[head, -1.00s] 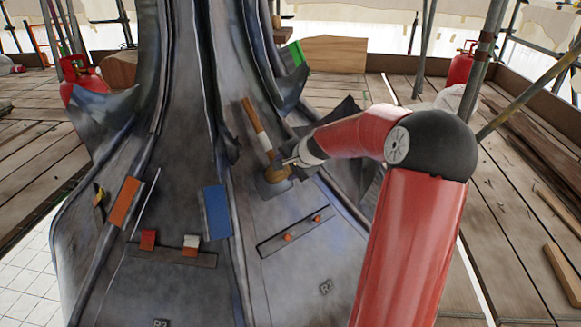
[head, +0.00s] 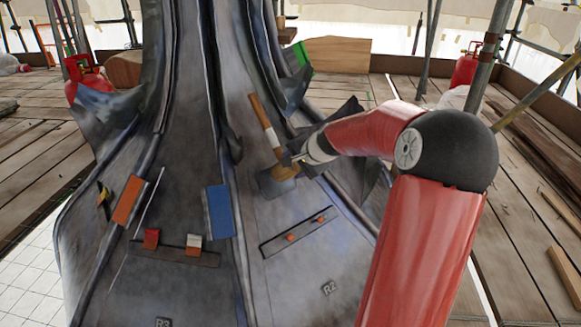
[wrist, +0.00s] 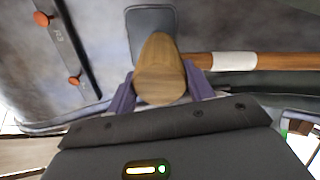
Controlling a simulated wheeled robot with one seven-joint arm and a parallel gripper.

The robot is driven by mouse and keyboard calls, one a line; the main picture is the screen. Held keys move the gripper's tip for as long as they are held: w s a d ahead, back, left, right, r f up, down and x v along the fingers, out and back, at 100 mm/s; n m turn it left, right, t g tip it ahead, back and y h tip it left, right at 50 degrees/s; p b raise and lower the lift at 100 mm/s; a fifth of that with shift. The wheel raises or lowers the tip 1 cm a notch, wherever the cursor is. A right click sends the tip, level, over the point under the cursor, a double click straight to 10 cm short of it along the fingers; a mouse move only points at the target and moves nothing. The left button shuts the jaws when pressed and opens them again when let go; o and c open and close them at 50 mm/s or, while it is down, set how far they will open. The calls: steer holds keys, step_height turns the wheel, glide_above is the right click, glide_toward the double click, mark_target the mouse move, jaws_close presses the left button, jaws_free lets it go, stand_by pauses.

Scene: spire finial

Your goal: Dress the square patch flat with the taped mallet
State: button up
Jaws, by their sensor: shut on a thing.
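The taped mallet has a brown wooden handle (head: 257,106) with a white tape band (head: 271,137) and a rounded wooden head (head: 286,172). My gripper (wrist: 160,92) is shut on the mallet head, one finger on each side in the wrist view. The handle (wrist: 285,61) points right there, with the tape (wrist: 234,61) near the head. The square patch (head: 268,186) is a dark grey plate on the sloped metal panel. In the wrist view the patch (wrist: 152,22) shows beyond the head, which hides part of it. I cannot tell whether head and patch touch.
A dark strip with orange knobs (head: 298,232) lies below the patch, near the R2 mark. A blue block (head: 219,211) and an orange block (head: 128,201) sit to the left. Raised seams and curled metal flaps flank the panel. Red gas bottles (head: 466,66) and scaffold poles stand behind.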

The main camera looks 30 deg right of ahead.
steer(key=shift+s+r, duration=0.2)
steer(key=shift+r, duration=0.1)
steer(key=b+x, duration=0.1)
steer(key=x, duration=0.3)
steer(key=shift+f, duration=0.15)
steer(key=shift+w+d, duration=0.1)
steer(key=shift+c, duration=0.6)
steer(key=shift+v, duration=2.1)
